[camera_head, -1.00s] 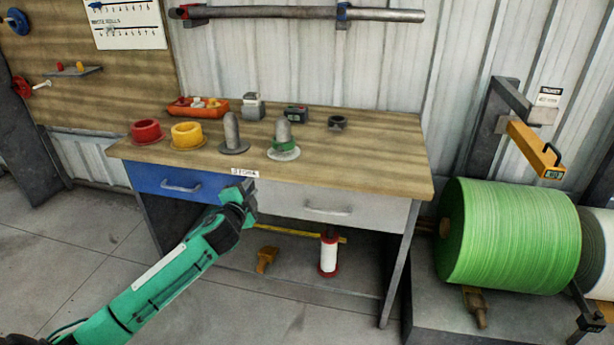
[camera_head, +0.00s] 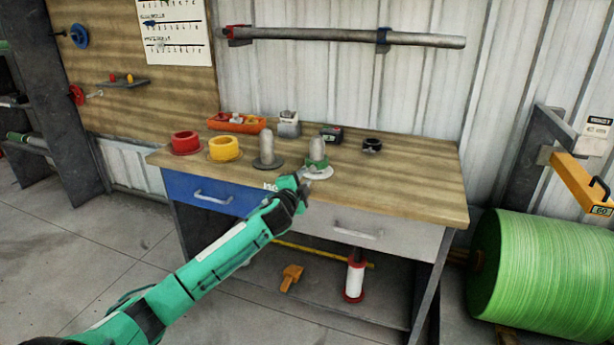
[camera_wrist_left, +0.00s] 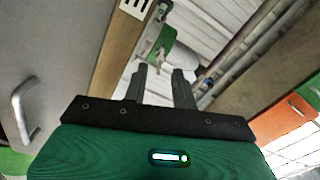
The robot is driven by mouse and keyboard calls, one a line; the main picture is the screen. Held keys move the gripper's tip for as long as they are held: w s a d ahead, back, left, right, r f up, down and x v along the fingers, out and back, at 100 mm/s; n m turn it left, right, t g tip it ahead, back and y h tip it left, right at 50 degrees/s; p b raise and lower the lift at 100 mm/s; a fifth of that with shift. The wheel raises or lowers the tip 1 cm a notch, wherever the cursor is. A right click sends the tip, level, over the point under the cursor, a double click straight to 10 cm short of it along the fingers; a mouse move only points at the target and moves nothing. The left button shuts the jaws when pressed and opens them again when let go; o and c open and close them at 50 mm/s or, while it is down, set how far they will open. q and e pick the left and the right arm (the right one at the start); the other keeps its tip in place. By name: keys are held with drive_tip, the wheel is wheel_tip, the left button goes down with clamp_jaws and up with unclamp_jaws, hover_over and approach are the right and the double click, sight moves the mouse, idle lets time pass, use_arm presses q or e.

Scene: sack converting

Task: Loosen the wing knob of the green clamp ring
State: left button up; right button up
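The green clamp ring (camera_head: 318,164) sits around a grey upright post on a pale round base, towards the front of the bench. My left gripper (camera_head: 309,177) is at the bench's front edge, just in front and to the left of the ring, and partly overlaps it in the head view. In the left wrist view its two dark fingers (camera_wrist_left: 160,72) are apart with nothing held between them. The green ring (camera_wrist_left: 164,38) shows beyond the fingertips there. The wing knob cannot be made out clearly. My right gripper is out of view.
Beside the ring stand another grey post (camera_head: 267,150), a yellow collar (camera_head: 224,149) and a red collar (camera_head: 186,143). An orange tray (camera_head: 238,123) lies behind. The bench top's right side (camera_head: 420,180) is clear.

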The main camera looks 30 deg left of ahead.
sight(310, 170)
use_arm(q)
drive_tip(key=shift+x, duration=1.85)
clamp_jaws()
